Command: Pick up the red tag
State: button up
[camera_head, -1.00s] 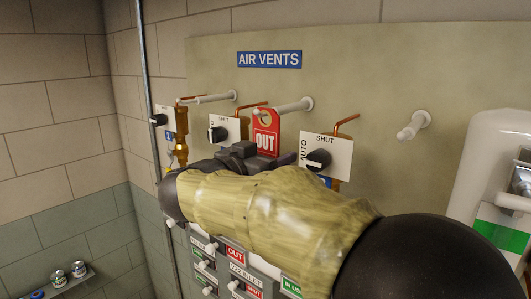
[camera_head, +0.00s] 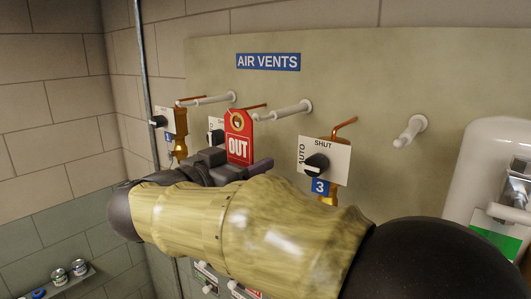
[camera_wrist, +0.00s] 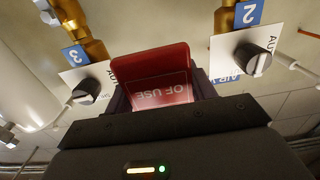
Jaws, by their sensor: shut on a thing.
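The red tag (camera_head: 238,137), with white "OUT" lettering and a hole at its top, is upright in the head view. My gripper (camera_head: 232,168) is shut on its lower part. The tag appears just left of the tip of the middle white peg (camera_head: 285,111), apparently clear of it. In the wrist view the tag (camera_wrist: 152,75) stands between the jaws of my gripper (camera_wrist: 160,98), and "OF USE" reads upside down on it. Its lower end is hidden by the gripper.
Valve 3 with its white plate (camera_head: 324,158) is right of the tag; another valve plate (camera_head: 215,130) is partly hidden behind it. Other pegs stick out at left (camera_head: 207,100) and right (camera_head: 411,130). A white cylinder (camera_head: 492,165) stands far right.

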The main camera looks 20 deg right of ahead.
jog(key=v, duration=1.1)
jog(key=shift+w, duration=0.15)
